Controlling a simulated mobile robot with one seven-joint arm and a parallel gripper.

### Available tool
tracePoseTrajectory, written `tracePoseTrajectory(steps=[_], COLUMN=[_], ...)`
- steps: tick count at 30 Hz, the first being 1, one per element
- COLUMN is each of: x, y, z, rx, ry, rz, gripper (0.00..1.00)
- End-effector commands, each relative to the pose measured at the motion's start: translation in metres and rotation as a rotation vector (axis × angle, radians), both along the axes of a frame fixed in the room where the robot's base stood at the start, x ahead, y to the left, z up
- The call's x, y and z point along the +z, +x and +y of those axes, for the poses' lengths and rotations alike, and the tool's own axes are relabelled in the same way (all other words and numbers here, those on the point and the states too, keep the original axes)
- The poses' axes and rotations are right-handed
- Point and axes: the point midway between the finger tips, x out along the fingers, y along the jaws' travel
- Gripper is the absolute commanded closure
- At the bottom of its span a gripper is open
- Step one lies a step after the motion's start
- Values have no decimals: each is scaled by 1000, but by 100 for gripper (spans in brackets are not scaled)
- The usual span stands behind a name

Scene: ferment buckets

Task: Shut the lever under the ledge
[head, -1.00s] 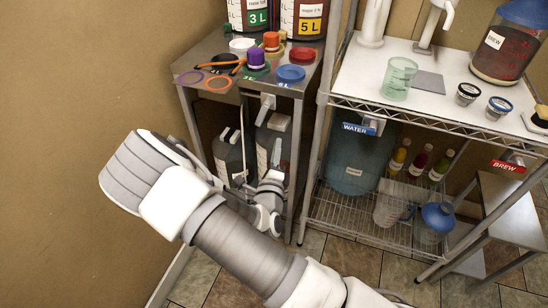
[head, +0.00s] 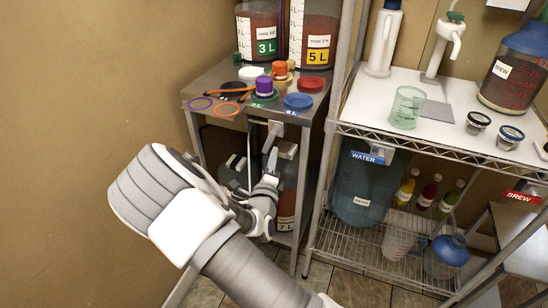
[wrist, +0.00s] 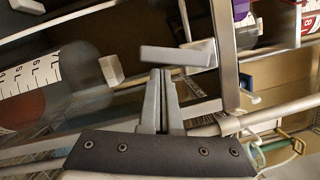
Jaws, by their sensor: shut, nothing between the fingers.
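The lever (head: 272,132) is a small pale grey handle under the front ledge of the metal stand (head: 225,100). In the wrist view a flat grey bar, which looks like the lever's handle (wrist: 178,55), lies crosswise just past my fingertips. My gripper (head: 271,160) points up from below the ledge, close under the lever. In the wrist view my gripper (wrist: 157,75) has its two grey fingers together with nothing between them. I cannot tell whether the fingertips touch the bar.
Buckets marked 3L (head: 260,38) and 5L (head: 313,40) stand on top, with coloured caps and rings in front. Jugs stand on the shelf below, behind my gripper. A wire rack (head: 335,150) is close on the right; a brown wall is on the left.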

Motion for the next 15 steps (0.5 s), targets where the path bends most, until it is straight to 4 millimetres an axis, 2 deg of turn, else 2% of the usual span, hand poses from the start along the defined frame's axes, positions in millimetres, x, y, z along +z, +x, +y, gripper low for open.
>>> tracePoseTrajectory(steps=[15], x=[-1], y=[2], z=[5], rx=[0], ry=[81], rz=[-29], gripper=[100])
